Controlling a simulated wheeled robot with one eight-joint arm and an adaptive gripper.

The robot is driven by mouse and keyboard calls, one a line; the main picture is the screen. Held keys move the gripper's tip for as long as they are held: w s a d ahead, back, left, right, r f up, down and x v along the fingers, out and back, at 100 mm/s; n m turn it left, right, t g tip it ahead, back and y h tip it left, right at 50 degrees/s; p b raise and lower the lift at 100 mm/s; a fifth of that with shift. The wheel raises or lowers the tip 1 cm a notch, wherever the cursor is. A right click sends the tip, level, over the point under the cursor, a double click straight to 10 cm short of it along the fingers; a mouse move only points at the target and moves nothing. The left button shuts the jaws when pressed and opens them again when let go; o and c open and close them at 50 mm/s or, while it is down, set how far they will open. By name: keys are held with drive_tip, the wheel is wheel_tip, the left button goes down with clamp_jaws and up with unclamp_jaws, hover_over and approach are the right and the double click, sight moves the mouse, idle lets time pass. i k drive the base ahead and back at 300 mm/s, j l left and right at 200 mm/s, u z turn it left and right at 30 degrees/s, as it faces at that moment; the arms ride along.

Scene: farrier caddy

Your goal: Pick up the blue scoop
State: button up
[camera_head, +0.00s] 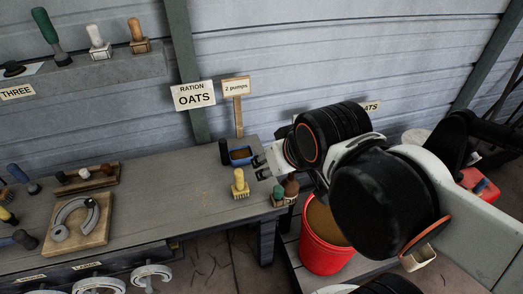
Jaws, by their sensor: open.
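A small blue open-topped thing, which looks like the blue scoop (241,161), sits near the back right corner of the grey bench (160,190). Something brown shows inside it. A dark upright cylinder (224,151) stands at its left; I cannot tell if it is the scoop's handle. My gripper (259,167) reaches in from the right, just right of and slightly in front of the blue thing. Its fingers are open and hold nothing. Whether they touch the blue thing is too small to tell.
A yellow-topped brush (239,184) stands just in front. Small bottles (291,188) are below my gripper at the bench's right edge. A red bucket (325,245) with brown contents stands right. A "2 pumps" sign (236,87) rises behind. The bench middle is clear.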

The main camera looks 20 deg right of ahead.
sight(239, 156)
drive_tip(key=i+j+z, duration=0.25)
drive_tip(key=j, duration=0.25)
drive_tip(key=j+z, duration=0.25)
drive_tip(key=j, duration=0.2)
drive_tip(key=i+j+z, duration=0.3)
drive_tip(key=j, duration=0.3)
drive_tip(key=i, duration=0.05)
